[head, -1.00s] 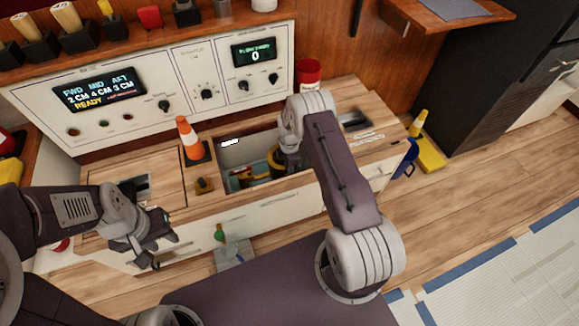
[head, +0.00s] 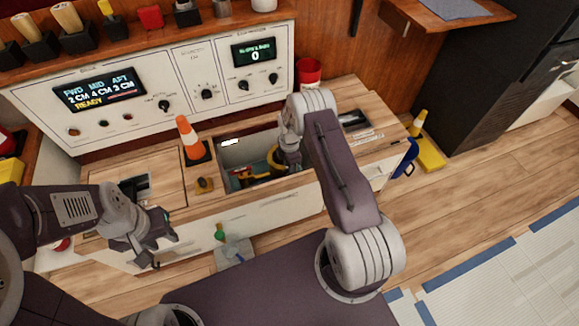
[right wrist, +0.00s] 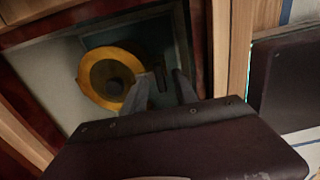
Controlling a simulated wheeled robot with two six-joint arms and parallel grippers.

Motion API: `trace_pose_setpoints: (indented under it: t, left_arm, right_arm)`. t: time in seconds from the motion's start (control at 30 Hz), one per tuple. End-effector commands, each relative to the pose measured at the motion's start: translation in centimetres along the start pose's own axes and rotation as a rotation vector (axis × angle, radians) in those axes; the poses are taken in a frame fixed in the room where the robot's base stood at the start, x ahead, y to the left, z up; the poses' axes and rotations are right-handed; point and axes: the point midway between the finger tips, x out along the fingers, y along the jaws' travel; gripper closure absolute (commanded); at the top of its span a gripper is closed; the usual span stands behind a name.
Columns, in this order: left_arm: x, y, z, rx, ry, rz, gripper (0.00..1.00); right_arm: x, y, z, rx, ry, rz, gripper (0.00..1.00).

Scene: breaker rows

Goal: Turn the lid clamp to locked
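The open compartment (head: 232,150) in the counter holds a yellow ring-shaped part (head: 274,158). In the right wrist view the yellow ring (right wrist: 92,62) has a dark round centre. My right gripper (head: 292,166) reaches down into the compartment beside the ring. Its fingers (right wrist: 163,80) stand apart at the ring's right side; I cannot tell whether they touch it. A small brown-yellow fitting (head: 204,185) sits on the counter at the compartment's left edge. I cannot tell which part is the lid clamp. My left gripper (head: 152,248) is open and empty in front of the counter.
An orange-and-white cone (head: 188,138) stands on the counter left of the compartment. A panel with knobs and displays (head: 100,88) rises behind. A red container (head: 309,72) stands at the back right. A green-topped item (head: 220,232) is low in front.

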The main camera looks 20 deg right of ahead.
Motion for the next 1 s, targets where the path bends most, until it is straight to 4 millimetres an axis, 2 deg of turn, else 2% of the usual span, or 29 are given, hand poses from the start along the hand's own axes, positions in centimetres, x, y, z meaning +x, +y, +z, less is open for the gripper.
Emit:
trace_pose_setpoints:
  t: [0.03,0.2,0.4,1.0]
  left_arm:
    - [-0.8,0.0,-0.1,0.000,0.000,0.000,0.64]
    - [-2.5,0.1,-0.3,0.000,0.000,0.000,0.64]
    - [-3.5,0.1,-0.4,0.000,0.000,0.000,0.64]
    - [-3.4,0.1,-0.4,0.000,0.000,0.000,0.64]
  right_arm:
    - [-1.4,0.1,0.0,0.000,0.000,0.003,0.65]
    - [-5.4,0.0,0.0,0.000,0.000,0.001,0.65]
    - [-8.2,0.0,0.0,-0.001,0.000,0.000,0.65]
    - [-8.6,0.1,-0.2,-0.005,0.000,0.002,0.65]
